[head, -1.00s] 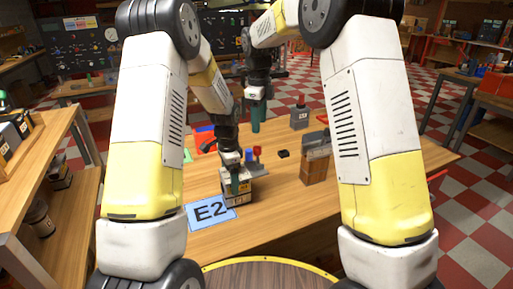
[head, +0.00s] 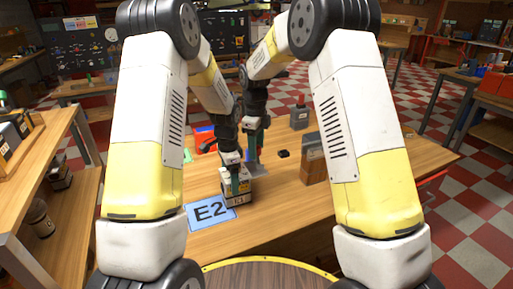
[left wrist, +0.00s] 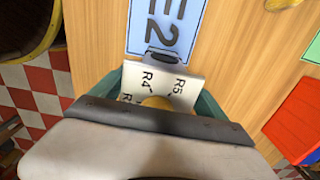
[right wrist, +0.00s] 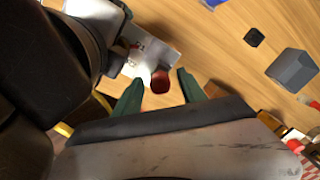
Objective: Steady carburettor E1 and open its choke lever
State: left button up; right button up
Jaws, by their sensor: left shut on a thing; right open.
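A small box-shaped block (head: 238,194) stands beside the blue E2 card; its front label is too small to read surely. In the left wrist view its white top (left wrist: 176,80) reads R4 and R5. My left gripper (head: 236,180) is shut on this block from above. A red knob (right wrist: 160,82) on a grey metal part (right wrist: 152,52) shows in the right wrist view; in the head view the knob is hidden. My right gripper (right wrist: 158,88) is open, its green fingers on either side of the knob with gaps. Whether the grey part belongs to the block, I cannot tell.
The blue E2 card (head: 211,211) lies at the table's near edge. A wooden-sided box (head: 313,165) stands to the right, a grey block (head: 299,117) behind, a small black piece (head: 283,153) between. A red item (head: 204,140) lies back left.

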jog(key=shift+f, duration=0.2)
grip_shut()
dwell(1.3)
